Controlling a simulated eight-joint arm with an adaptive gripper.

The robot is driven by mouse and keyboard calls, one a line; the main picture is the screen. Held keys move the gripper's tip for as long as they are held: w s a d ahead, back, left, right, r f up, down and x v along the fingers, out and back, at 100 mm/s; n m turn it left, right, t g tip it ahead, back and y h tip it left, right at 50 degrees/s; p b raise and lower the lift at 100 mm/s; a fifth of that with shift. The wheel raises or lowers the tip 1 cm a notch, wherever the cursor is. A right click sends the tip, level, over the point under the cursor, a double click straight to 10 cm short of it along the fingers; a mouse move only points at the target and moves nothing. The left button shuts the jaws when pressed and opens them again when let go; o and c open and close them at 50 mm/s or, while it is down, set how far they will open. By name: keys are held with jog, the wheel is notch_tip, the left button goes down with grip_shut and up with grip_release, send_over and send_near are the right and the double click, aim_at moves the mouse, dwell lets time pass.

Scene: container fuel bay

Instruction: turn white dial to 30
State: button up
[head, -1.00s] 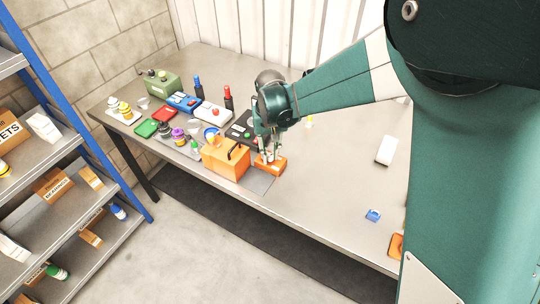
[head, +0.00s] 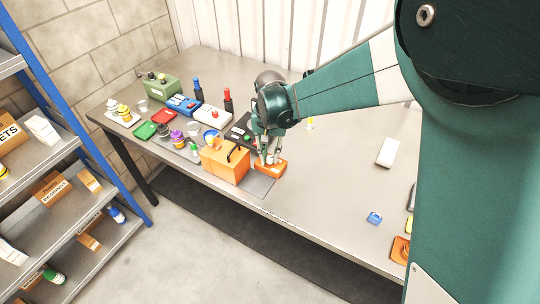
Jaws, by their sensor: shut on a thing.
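A low orange box (head: 271,168) sits near the front edge of the table, just right of the larger orange box with a black handle. My gripper (head: 269,158) points down onto its top, with the fingers closed around a small pale part there. This part appears to be the white dial, but the fingers hide most of it. Its scale, its marks and its present setting are too small to read.
The large orange box (head: 225,161) stands close on the left of my gripper. A black box (head: 239,131) lies behind. Bottles, coloured cases and small jars crowd the table's left part. The table (head: 330,180) is mostly clear to the right, with a white block (head: 387,152) there.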

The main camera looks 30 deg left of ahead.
aim_at(270, 158)
jog(key=o, duration=0.9)
jog(key=shift+r, duration=0.15)
jog(key=shift+r, duration=5.9)
